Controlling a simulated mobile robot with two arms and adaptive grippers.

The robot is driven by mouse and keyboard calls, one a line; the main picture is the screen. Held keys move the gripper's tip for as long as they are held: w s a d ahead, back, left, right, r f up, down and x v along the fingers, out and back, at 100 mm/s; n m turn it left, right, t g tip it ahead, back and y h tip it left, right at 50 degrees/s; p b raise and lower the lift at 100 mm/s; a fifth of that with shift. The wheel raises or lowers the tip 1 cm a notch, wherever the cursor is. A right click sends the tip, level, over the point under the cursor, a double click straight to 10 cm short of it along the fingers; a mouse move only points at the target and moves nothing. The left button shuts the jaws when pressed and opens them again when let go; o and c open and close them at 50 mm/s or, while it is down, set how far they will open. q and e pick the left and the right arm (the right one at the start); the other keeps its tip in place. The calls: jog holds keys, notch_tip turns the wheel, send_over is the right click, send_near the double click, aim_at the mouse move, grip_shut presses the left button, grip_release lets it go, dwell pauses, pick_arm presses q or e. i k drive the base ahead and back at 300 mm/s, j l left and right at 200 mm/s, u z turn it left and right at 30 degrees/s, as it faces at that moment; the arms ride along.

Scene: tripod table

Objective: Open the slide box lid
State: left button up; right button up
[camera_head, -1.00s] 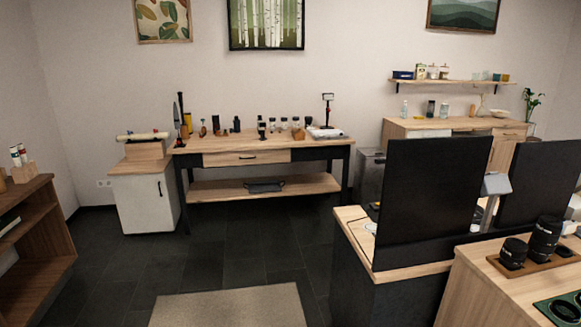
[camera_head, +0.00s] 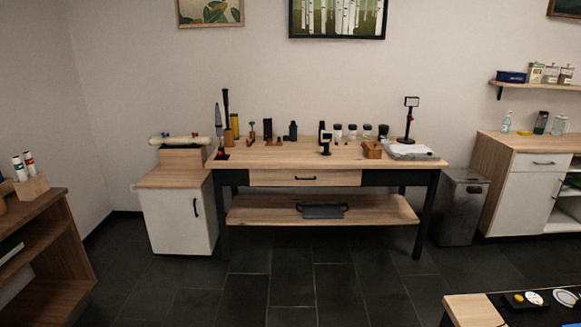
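I cannot make out for sure which item is the slide box. A small wooden box (camera_head: 373,149) stands near the right end of the work table (camera_head: 235,155). Beside it lies a flat grey-white item (camera_head: 412,153), too small to read in detail. A blue box (camera_head: 511,77) sits on the wall shelf at the right. No lid can be told apart on any of these. Neither of my grippers shows in the head view.
Several bottles and small instruments stand along the table's back. A white cabinet (camera_head: 177,221) is left of the table, a grey bin (camera_head: 461,206) right. A wooden shelf unit (camera_head: 50,245) is at far left. Dark floor (camera_head: 290,285) lies clear in front.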

aim_at(372, 148)
jog(key=i+j+z, duration=0.2)
jog(key=i, duration=1.9)
